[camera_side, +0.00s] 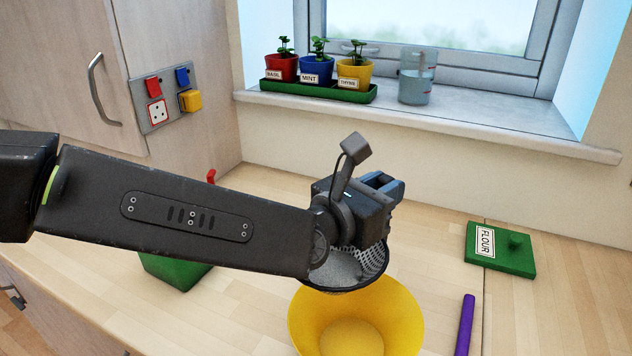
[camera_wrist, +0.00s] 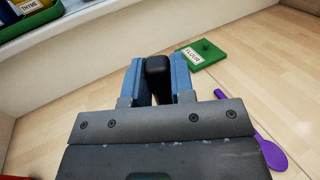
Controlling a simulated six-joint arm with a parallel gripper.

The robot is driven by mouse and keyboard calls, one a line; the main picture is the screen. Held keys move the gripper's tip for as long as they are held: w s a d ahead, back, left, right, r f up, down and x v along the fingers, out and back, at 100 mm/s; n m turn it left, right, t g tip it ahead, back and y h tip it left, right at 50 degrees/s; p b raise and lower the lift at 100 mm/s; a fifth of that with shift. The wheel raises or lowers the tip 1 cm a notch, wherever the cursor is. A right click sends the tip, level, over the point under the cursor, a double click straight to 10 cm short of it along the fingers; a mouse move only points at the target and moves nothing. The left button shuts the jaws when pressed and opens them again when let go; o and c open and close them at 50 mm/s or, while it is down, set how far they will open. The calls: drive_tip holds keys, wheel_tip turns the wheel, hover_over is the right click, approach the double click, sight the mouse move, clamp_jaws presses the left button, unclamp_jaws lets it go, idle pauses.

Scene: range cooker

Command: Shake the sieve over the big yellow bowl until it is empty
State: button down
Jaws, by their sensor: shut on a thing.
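The sieve (camera_side: 345,272) has a dark rim and grey mesh, and shows below my gripper (camera_side: 392,186) in the side view. Pale stuff lies inside the mesh. My arm hides part of the sieve. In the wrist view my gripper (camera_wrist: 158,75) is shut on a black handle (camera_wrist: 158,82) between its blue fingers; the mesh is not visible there. The big yellow bowl (camera_side: 405,318) stands on the worktop under the sieve, which is held above the bowl's back rim. The inside of the bowl looks plain yellow, with no clear pile in it.
A green lid labelled FLOUR (camera_side: 500,250) lies at the right, with a purple spoon (camera_wrist: 270,150) nearby. A green container (camera_side: 175,270) is partly behind my arm. Herb pots (camera_side: 318,69) and a glass jar (camera_side: 416,80) stand on the sill.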

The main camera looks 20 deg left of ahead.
drive_tip(key=s+d+r+m+g+h, duration=0.1)
drive_tip(key=s+d+m+h, duration=0.1)
drive_tip(key=d, duration=0.3)
drive_tip(key=shift+w+f, duration=0.2)
drive_tip(key=shift+f, duration=2.1)
drive_tip(key=shift+d, duration=0.1)
idle(0.8)
drive_tip(key=shift+s, duration=0.1)
